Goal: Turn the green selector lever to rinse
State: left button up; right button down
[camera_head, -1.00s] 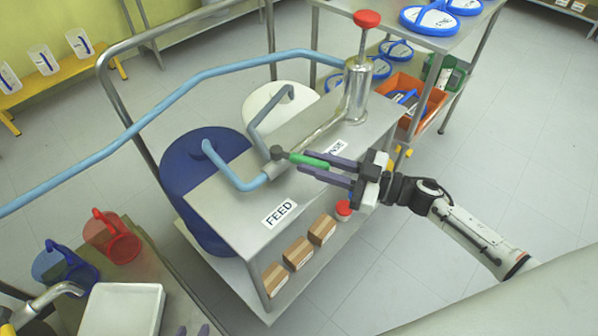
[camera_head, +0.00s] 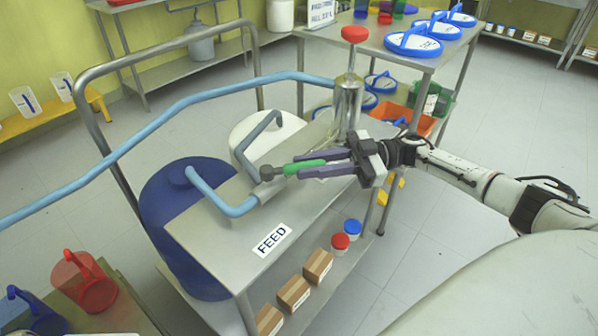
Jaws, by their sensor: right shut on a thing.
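The green selector lever (camera_head: 304,167) sits on a grey ball-shaped hub (camera_head: 267,173) on the steel bench. It points right and slightly up in the picture. My right gripper (camera_head: 298,171) comes in from the right, its purple fingers shut on the lever, one on each side. The FEED label (camera_head: 272,240) lies flat and readable near the bench's front corner. No RINSE label can be read now; my gripper covers that part of the bench. My left gripper is not in view.
A light-blue pipe (camera_head: 222,198) rises left of the hub from a blue drum (camera_head: 160,200). A steel cylinder (camera_head: 347,102) with a red knob (camera_head: 355,34) stands behind my gripper. Boxes (camera_head: 293,293) and a red-lidded jar (camera_head: 340,242) sit on the lower shelf.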

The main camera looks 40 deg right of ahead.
dwell(0.3)
jog(key=c, duration=1.6)
grip_release()
jog(key=shift+b+v, duration=0.8)
jog(key=shift+v, duration=4.4)
